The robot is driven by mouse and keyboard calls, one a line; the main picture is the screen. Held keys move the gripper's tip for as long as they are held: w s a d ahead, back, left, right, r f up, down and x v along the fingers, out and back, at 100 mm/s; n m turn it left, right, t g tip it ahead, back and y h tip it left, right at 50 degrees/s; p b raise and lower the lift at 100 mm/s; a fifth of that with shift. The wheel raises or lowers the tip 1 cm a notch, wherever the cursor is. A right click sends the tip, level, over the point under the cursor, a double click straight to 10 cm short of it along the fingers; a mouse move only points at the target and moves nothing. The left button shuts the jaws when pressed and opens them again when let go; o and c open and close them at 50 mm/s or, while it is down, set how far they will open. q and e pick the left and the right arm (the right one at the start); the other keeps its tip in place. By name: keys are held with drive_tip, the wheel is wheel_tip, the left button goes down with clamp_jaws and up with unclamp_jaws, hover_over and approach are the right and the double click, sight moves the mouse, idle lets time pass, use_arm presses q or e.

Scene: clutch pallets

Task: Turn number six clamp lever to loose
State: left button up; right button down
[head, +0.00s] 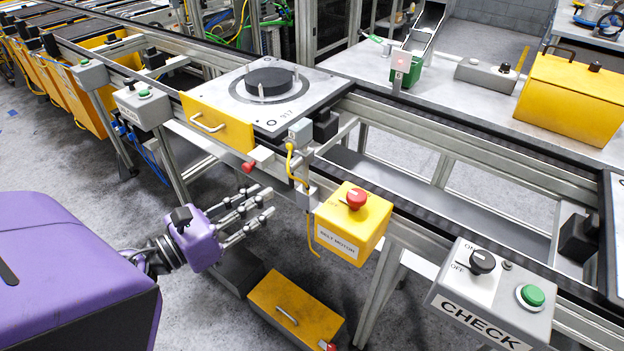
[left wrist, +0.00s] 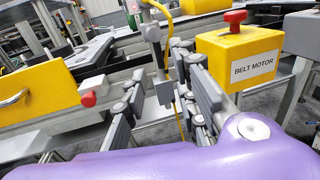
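A short lever with a red knob (head: 249,166) sticks out beside the yellow front panel (head: 215,122) of the clutch pallet station. I take it as the likely clamp lever, but I cannot read a number six or a loose mark on it. The red knob also shows in the left wrist view (left wrist: 88,99), left of my fingers. My left gripper (head: 264,204) is open and empty, below and in front of the rail, near the lever but apart from it. The pallet (head: 318,88) carries a dark round disc (head: 270,82). My right gripper is not in view.
A grey post with a yellow cable (left wrist: 158,60) stands just beyond my open fingers. A grey CHECK box (head: 490,295) stands further right. A yellow drawer (head: 295,312) lies low below.

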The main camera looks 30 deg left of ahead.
use_arm(q)
drive_tip(key=p+x, duration=0.2)
drive_tip(key=x, duration=0.5)
drive_tip(key=shift+w+p, duration=0.35)
drive_tip(key=shift+p, duration=0.05)
drive_tip(key=shift+f, duration=0.1)
drive_tip(key=shift+c, duration=0.2)
